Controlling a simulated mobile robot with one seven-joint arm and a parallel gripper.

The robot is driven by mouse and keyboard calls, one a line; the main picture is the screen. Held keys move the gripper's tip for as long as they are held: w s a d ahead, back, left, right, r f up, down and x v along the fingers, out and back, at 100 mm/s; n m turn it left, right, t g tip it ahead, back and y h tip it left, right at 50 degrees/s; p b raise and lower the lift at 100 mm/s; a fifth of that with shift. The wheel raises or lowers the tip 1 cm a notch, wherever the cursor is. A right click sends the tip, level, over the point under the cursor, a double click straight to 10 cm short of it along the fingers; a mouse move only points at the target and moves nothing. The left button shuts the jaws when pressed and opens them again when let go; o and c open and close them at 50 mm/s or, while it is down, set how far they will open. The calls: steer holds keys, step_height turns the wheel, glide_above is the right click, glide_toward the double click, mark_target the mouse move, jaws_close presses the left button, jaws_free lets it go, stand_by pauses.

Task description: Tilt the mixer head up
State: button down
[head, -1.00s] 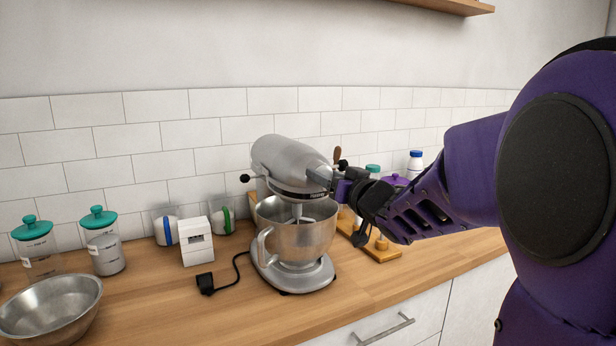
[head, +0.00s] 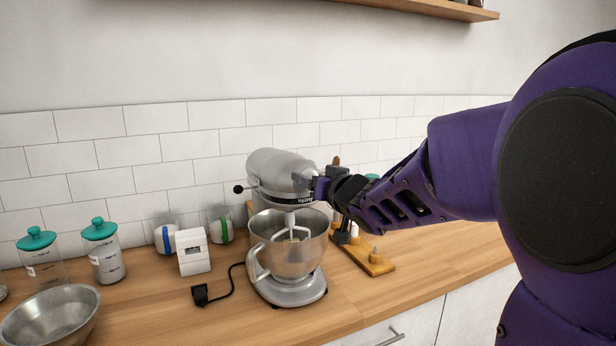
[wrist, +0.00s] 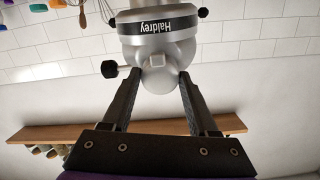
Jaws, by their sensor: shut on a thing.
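The silver stand mixer stands on the wooden counter in the head view, its rounded head (head: 275,172) reaching right over the metal bowl (head: 285,258). A whitish beater (head: 290,232) hangs from the head, its lower part inside the bowl. My gripper (head: 318,189) is at the front end of the head. In the wrist view the mixer head (wrist: 158,50) lies between the two dark fingers of my gripper (wrist: 158,82), which are shut on its rounded front. The exact finger contact is hidden in the head view.
Left of the mixer are a white box (head: 193,252), jars with teal lids (head: 100,230) and a metal bowl (head: 50,318). A black plug and cord (head: 212,293) lie beside the base. A wooden stand (head: 372,262) is at right. A shelf (head: 430,8) hangs above.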

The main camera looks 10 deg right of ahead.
steer(key=shift+w+r, duration=0.15)
steer(key=shift+r, duration=0.2)
steer(key=shift+c, duration=0.9)
jaws_free()
steer(key=shift+f, duration=0.1)
